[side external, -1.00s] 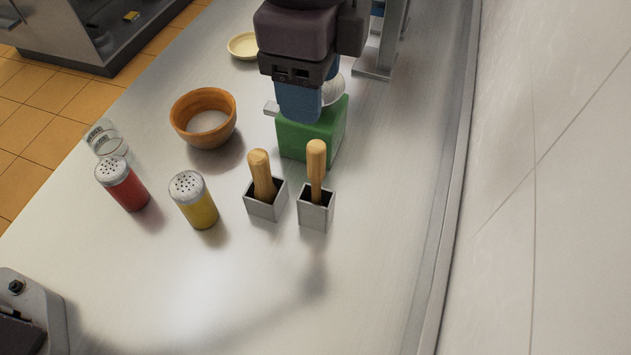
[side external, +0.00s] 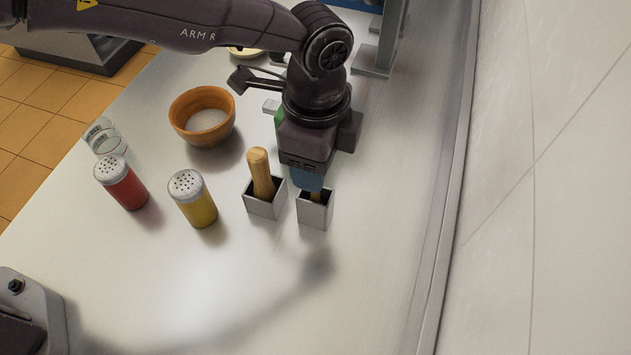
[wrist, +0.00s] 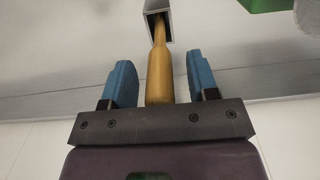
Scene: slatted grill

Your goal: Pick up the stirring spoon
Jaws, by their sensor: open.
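Two wooden handles stand in small square metal holders on the counter; their lower ends are hidden inside, so I cannot tell which is the stirring spoon. The left handle (side external: 261,172) stands in the left holder (side external: 263,207). The right holder (side external: 314,213) is under my gripper (side external: 308,180), which hides most of its handle. In the wrist view, that right handle (wrist: 160,75) lies between the two blue fingers of my gripper (wrist: 143,82), with gaps on both sides. My gripper is open around it. The handle runs into the holder (wrist: 157,22).
A yellow-bodied shaker (side external: 197,203) and a red-bodied shaker (side external: 124,186) stand to the left. An orange-brown bowl (side external: 190,103) and clear glasses (side external: 104,138) are behind them. A green block (wrist: 262,5) is near the holder. The front counter is clear.

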